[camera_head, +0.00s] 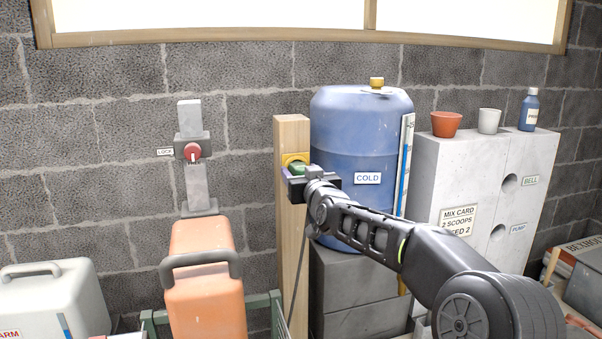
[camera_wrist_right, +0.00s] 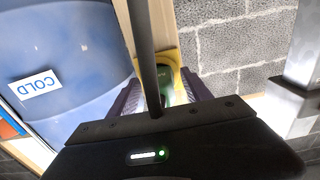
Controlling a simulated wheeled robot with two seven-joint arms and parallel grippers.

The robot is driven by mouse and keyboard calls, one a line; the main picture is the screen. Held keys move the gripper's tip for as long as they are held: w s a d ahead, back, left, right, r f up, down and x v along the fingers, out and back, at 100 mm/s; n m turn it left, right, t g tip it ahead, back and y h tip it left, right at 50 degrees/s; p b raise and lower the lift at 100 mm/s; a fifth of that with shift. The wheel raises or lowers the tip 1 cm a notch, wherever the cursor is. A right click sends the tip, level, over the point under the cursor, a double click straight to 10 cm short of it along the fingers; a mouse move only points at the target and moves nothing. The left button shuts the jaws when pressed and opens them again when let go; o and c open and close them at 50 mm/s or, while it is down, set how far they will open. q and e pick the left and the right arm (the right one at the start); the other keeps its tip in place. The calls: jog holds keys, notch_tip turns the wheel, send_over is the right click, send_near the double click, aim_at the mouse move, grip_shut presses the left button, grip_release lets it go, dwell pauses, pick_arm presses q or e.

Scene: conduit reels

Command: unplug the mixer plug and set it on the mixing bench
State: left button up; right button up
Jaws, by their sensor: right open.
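The green plug (camera_head: 297,169) sits at a yellow socket (camera_head: 293,158) on the upright wooden post (camera_head: 292,222). My right gripper (camera_head: 298,175) is at the plug, its jaws open. In the right wrist view the green plug (camera_wrist_right: 166,84) lies between the two spread fingers, in front of the yellow socket plate (camera_wrist_right: 173,58). I cannot tell whether either finger touches it. A dark cable (camera_wrist_right: 144,50) crosses in front of the plug in that view, and hangs beside the post in the head view. My left gripper is out of view. I cannot tell which surface is the mixing bench.
A blue COLD drum (camera_head: 350,125) stands on grey blocks right of the post. An orange container (camera_head: 206,285) and red lock switch (camera_head: 192,152) are left. A grey block cabinet (camera_head: 478,150) carries two pots and a bottle. A box (camera_head: 585,275) stands at far right.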

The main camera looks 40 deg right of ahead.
dwell(0.3)
grip_shut()
dwell(0.5)
jog(key=shift+f, duration=0.15)
dwell(0.3)
jog(key=shift+s+a+b, duration=0.2)
jog(key=shift+s+b, duration=0.1)
jog(key=shift+s, duration=0.2)
jog(key=shift+s+a, duration=0.15)
jog(key=shift+s, duration=0.3)
jog(key=shift+b+v, duration=0.85)
jog(key=shift+v, duration=1.1)
